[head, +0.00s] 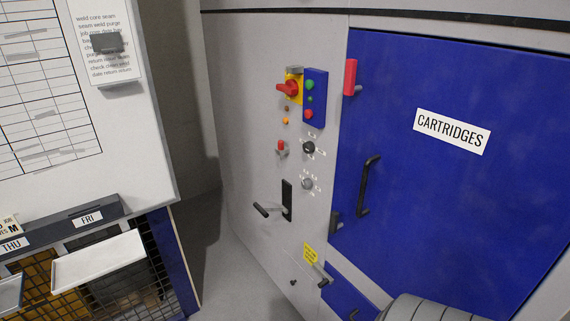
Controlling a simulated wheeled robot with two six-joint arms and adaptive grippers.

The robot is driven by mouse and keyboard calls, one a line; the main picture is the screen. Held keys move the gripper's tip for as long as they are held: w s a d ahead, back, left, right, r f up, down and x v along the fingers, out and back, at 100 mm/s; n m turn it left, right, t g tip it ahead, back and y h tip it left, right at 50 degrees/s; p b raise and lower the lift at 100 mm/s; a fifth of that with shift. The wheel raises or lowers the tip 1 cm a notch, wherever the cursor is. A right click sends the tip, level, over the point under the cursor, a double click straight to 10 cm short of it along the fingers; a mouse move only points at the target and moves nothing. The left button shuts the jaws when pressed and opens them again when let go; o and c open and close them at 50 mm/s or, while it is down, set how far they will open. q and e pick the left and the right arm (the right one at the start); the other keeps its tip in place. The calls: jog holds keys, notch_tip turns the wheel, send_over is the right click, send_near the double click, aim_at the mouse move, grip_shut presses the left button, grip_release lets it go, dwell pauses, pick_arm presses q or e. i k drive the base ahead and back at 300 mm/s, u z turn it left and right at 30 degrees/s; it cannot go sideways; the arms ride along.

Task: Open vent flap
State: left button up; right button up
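No part is labelled as a vent flap that I can read. A small blue panel (343,296) sits low on the grey cabinet front, cut by the bottom of the view. It has a small dark handle (353,314), and a grey lever (323,281) stands at its upper left. A yellow label (310,254) above it is too small to read. The panel looks closed, but its lower part is hidden. I cannot tell whether it is the vent flap.
A large blue door (460,80) marked CARTRIDGES has a black handle (368,186) and looks shut. Left of it are a red rotary switch (288,88), knobs and a slotted lever (262,209). A white board (60,180) and wire-fronted bins (100,280) stand at left.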

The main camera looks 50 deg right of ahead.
aim_at(299, 277)
jog(key=z, duration=0.4)
jog(key=i, duration=1)
jog(key=z, duration=1.6)
jog(key=i, duration=0.9)
jog(key=z, duration=0.8)
